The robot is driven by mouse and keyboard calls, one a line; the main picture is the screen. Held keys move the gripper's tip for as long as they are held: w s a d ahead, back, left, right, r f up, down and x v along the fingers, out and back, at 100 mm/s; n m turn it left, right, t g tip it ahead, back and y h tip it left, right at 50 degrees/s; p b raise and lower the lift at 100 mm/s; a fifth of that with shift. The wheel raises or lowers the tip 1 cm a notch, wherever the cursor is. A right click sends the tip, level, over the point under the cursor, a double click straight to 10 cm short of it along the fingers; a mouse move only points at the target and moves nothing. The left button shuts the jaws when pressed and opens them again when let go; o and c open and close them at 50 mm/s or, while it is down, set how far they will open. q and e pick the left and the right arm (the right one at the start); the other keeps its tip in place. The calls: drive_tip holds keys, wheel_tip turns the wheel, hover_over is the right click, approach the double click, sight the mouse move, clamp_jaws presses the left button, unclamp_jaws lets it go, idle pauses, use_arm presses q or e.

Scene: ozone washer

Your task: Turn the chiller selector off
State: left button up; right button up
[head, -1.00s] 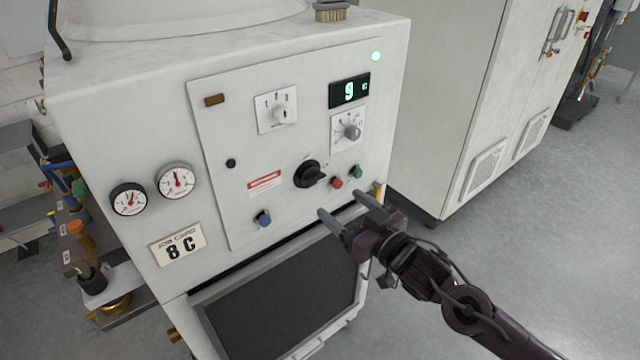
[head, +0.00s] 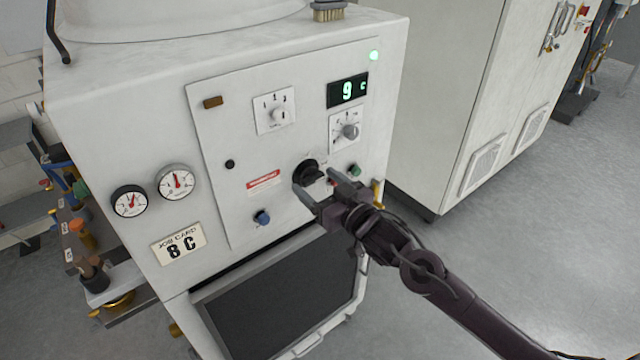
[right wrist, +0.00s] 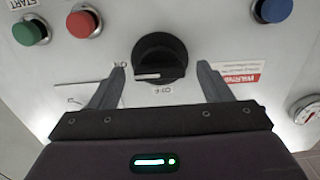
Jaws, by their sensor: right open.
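The black rotary selector knob (head: 306,171) is on the white front panel, partly behind my right gripper in the head view. In the right wrist view the knob (right wrist: 160,57) has a white pointer mark on its lower left edge, with ON printed to its left and OFF below it. My right gripper (head: 314,180) is open in front of the knob. In the right wrist view its fingers (right wrist: 161,67) appear on either side of the knob, with gaps; contact is not visible. My left gripper is out of view.
A red button (right wrist: 83,22) and a green button (right wrist: 29,31) are on one side of the knob; a blue knob (head: 262,217) is on the other. Two white-plated dials and a lit display (head: 347,90) are above. A dark glass door (head: 285,295) is below.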

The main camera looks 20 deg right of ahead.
drive_tip(key=c, duration=1)
drive_tip(key=n, duration=0.3)
drive_tip(key=shift+n, duration=0.3)
drive_tip(key=n+b, duration=0.1)
drive_tip(key=n, duration=0.2)
drive_tip(key=shift+f+n, duration=0.1)
drive_tip(key=shift+n, duration=0.2)
drive_tip(key=n+b, duration=0.3)
drive_tip(key=n, duration=0.2)
drive_tip(key=shift+n, duration=0.3)
drive_tip(key=n+b, duration=0.3)
drive_tip(key=n, duration=0.2)
